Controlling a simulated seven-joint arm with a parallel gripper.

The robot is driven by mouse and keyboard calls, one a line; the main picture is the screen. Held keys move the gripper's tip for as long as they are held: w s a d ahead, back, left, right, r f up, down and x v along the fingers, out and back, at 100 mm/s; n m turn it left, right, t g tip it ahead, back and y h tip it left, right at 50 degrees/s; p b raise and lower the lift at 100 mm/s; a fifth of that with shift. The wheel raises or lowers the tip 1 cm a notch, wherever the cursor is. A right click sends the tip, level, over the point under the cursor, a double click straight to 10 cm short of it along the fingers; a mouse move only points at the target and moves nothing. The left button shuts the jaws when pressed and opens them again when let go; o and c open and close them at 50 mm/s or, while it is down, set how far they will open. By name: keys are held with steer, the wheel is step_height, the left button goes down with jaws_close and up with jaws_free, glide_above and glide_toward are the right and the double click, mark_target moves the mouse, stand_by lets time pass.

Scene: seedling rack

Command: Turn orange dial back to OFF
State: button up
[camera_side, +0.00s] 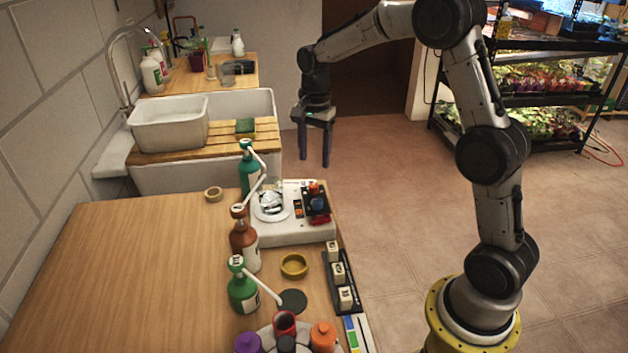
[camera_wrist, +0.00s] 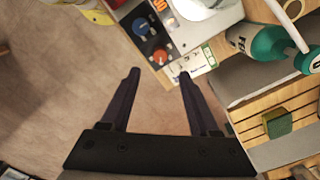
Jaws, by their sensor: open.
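The orange dial (camera_side: 314,187) is a small round knob at the far right of a white bench device (camera_side: 290,232). In the wrist view the orange dial (camera_wrist: 159,56) sits on the dark control panel, beside a blue dial (camera_wrist: 138,26). Its pointer setting is too small to read. My gripper (camera_side: 315,161) is open and empty, fingers pointing down, above and beyond the far edge of the device in the side view. In the wrist view my gripper (camera_wrist: 158,73) has its fingertips spread to either side of the orange dial's line, apart from it.
A clear glass vessel (camera_side: 272,202) stands on the device's round plate. Pump bottles, one brown (camera_side: 244,240) and one green (camera_side: 242,290), stand left of it. A black rack of pale blocks (camera_side: 341,282) lies nearer. A sink (camera_side: 168,123) is behind; open floor lies right.

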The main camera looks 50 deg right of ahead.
mark_target(314, 185)
step_height(314, 185, down, 8)
stand_by(0.4)
jaws_close()
